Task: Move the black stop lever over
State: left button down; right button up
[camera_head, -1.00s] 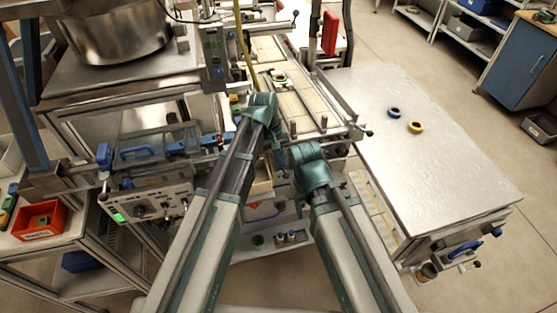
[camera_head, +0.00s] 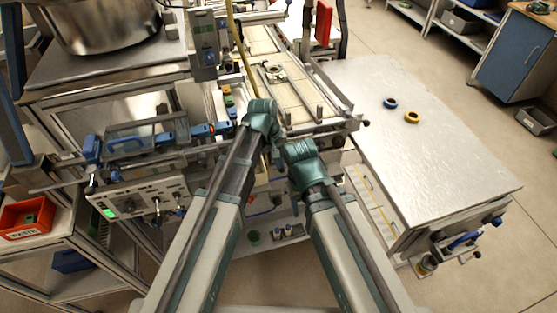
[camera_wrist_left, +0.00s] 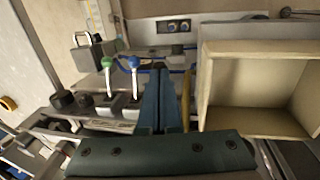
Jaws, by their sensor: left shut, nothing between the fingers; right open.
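I cannot pick out the black stop lever for certain. In the left wrist view, a lever with a green knob (camera_wrist_left: 108,63) and a lever with a blue knob (camera_wrist_left: 134,63) stand upright left of my left gripper (camera_wrist_left: 163,78). Two dark round knobs (camera_wrist_left: 75,98) sit further left. The left gripper is shut and empty, with a gap to the blue-knobbed lever. In the head view, its fingers are hidden behind the teal wrist. My right gripper (camera_head: 297,158) is lower and to the right, open, its fingers largely hidden by its own wrist.
A cream open tray (camera_wrist_left: 204,85) lies close right of the left fingers. A control panel with a green display (camera_head: 108,213) stands at left. A metal table (camera_head: 430,150) at right holds a blue reel (camera_head: 390,103) and a yellow reel (camera_head: 412,117). A conveyor (camera_head: 290,85) lies ahead.

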aim_at(280, 172)
pick_arm(q)
jog(key=shift+s+d+f+t+b, duration=0.1)
jog(key=shift+s+f+t+b, duration=0.6)
jog(key=shift+f+t, duration=0.1)
jog(key=shift+s+f+t+y+b, duration=0.1)
jog(key=shift+f+t+y+b, duration=0.4)
jog(key=shift+f+t+b, duration=0.3)
jog(key=shift+w+d+r+p, duration=0.1)
jog(key=shift+w+r+p, duration=0.15)
jog(key=shift+r, duration=0.35)
jog(key=shift+r+p, duration=0.7)
jog(key=shift+p, duration=0.15)
